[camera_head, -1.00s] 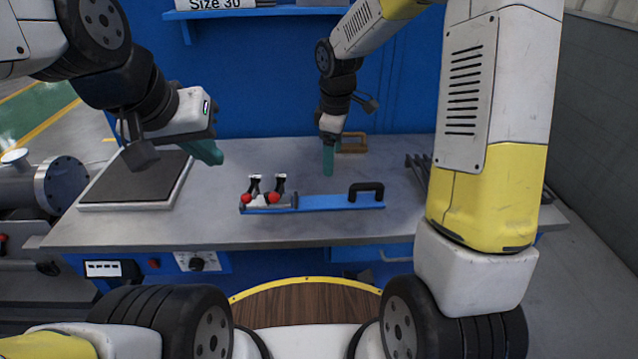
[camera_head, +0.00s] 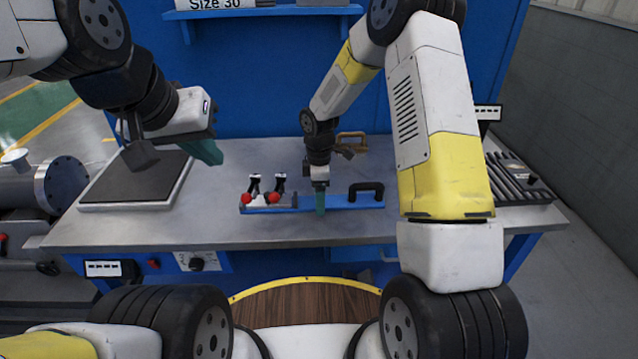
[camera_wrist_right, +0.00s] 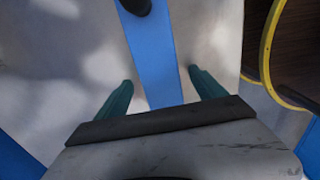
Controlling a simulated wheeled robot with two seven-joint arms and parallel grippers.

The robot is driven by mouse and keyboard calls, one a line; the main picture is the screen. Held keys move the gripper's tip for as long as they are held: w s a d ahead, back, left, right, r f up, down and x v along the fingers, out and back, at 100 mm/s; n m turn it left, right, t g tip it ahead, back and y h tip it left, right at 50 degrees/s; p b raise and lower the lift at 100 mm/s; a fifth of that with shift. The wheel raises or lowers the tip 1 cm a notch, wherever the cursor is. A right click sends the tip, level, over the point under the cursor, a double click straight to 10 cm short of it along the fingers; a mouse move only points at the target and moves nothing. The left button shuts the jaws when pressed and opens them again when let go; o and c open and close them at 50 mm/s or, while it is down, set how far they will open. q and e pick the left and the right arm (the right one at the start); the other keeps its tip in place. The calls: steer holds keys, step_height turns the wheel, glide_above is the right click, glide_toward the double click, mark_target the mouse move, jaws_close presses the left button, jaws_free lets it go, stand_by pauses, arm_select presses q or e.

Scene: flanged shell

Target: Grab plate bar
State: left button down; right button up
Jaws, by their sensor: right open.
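The plate bar (camera_head: 340,202) is a long blue bar lying on the grey workbench. It has a black handle (camera_head: 366,188) at its right end and two red-knobbed clamps (camera_head: 261,196) at its left end. My right gripper (camera_head: 320,206) points down at the middle of the bar, between clamps and handle. In the right wrist view its teal fingers (camera_wrist_right: 158,80) are open, one on each side of the blue bar (camera_wrist_right: 152,55). Contact with the bar cannot be told. My left gripper (camera_head: 208,152) hangs over the bench's left part, its finger gap hidden.
A dark flat plate with a pale rim (camera_head: 130,206) lies on the bench at left. A brown-handled object (camera_head: 352,143) stands behind the bar, and a rack of dark bars (camera_head: 515,180) is at right. The bench front (camera_head: 300,230) is clear.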

steer(key=shift+f, duration=0.15)
steer(key=c, duration=1.7)
steer(key=shift+w, duration=0.1)
jaws_close()
steer(key=shift+r, duration=0.2)
